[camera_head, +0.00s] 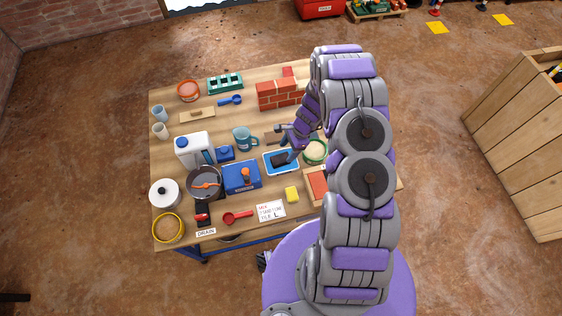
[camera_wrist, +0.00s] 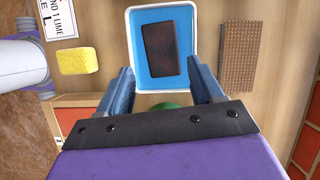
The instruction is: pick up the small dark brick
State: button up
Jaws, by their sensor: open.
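The small dark brick (camera_wrist: 165,49) lies flat in a shallow blue tray with a white rim (camera_wrist: 132,60). My gripper (camera_wrist: 160,76) is open and empty. In the wrist view its two blue fingers stand apart on either side of the tray's near end, with the brick ahead between them. Its height above the tray is hard to tell.
A yellow sponge (camera_wrist: 77,60) lies left of the tray in the wrist view, and a brown ribbed block (camera_wrist: 238,56) lies right of it. A green-rimmed bowl (camera_head: 315,150), blue box (camera_head: 241,177) and teal mug (camera_head: 242,138) stand close around. A red brick wall (camera_head: 277,95) stands behind.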

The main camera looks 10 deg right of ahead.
aim_at(281, 158)
jog(key=shift+x, duration=1.4)
jog(key=b+x, duration=0.1)
jog(key=x, duration=0.1)
jog(key=b+x, duration=0.1)
jog(key=x, duration=0.1)
jog(key=shift+w+a+f, duration=0.15)
jog(key=shift+w+f, duration=0.05)
jog(key=shift+f, duration=0.1)
jog(key=shift+c, duration=0.5)
jog(key=c, duration=1)
jog(key=shift+r, duration=0.15)
